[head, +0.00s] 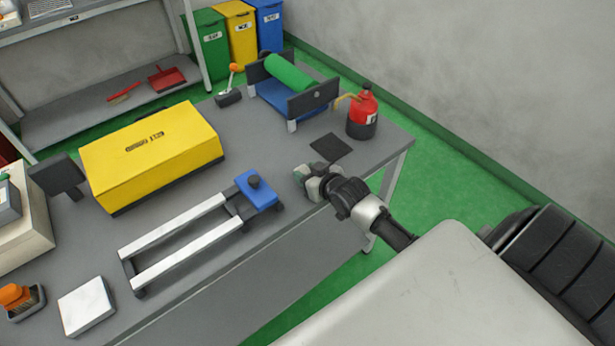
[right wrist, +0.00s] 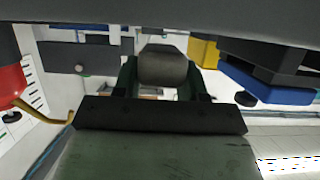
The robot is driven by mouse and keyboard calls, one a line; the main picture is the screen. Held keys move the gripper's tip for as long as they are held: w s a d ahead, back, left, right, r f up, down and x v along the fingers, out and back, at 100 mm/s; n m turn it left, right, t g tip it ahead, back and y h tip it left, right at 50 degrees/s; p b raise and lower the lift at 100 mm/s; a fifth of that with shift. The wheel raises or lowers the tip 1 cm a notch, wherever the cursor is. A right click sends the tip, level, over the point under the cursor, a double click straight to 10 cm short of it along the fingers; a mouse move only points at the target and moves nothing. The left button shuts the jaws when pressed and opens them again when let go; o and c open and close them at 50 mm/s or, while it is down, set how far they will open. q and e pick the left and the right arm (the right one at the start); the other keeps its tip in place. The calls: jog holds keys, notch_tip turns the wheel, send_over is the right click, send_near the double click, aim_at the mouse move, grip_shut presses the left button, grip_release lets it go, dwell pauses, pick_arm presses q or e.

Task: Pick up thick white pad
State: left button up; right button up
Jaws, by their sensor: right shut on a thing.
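The thick white pad (head: 87,306) is a pale square block. It lies flat on the grey table at the front left in the head view, with nothing touching it. My right gripper (head: 306,182) is far to its right, at the table's front right edge. It is shut on a small dull green thing (head: 299,172), mostly hidden by the fingers. In the right wrist view a dull green surface (right wrist: 155,158) fills the lower middle, and I cannot tell its full shape. The pad is not seen there. My left gripper is not in view.
Between gripper and pad lies a white-railed frame with a blue block (head: 256,190). A yellow box (head: 150,154) stands behind it. A red bottle (head: 362,115), a dark flat square (head: 330,148) and a green roller (head: 290,73) are at the right. An orange-topped brush (head: 18,298) sits left of the pad.

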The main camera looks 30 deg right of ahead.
jog(key=r, duration=0.3)
jog(key=shift+s+d, duration=0.4)
jog(key=s+d+r, duration=0.7)
jog(key=s, duration=0.1)
jog(key=s+a+f, duration=0.1)
jog(key=s+a, duration=0.1)
jog(key=a, duration=0.5)
jog(key=s+a+f, duration=0.2)
jog(key=a, duration=0.4)
jog(key=s+a+r+h, duration=0.1)
jog(key=s+a+r, duration=0.1)
jog(key=a+r, duration=0.4)
jog(key=shift+s+a+m+b, duration=0.25)
jog(key=shift+a+m+b, duration=0.2)
jog(key=shift+a, duration=0.7)
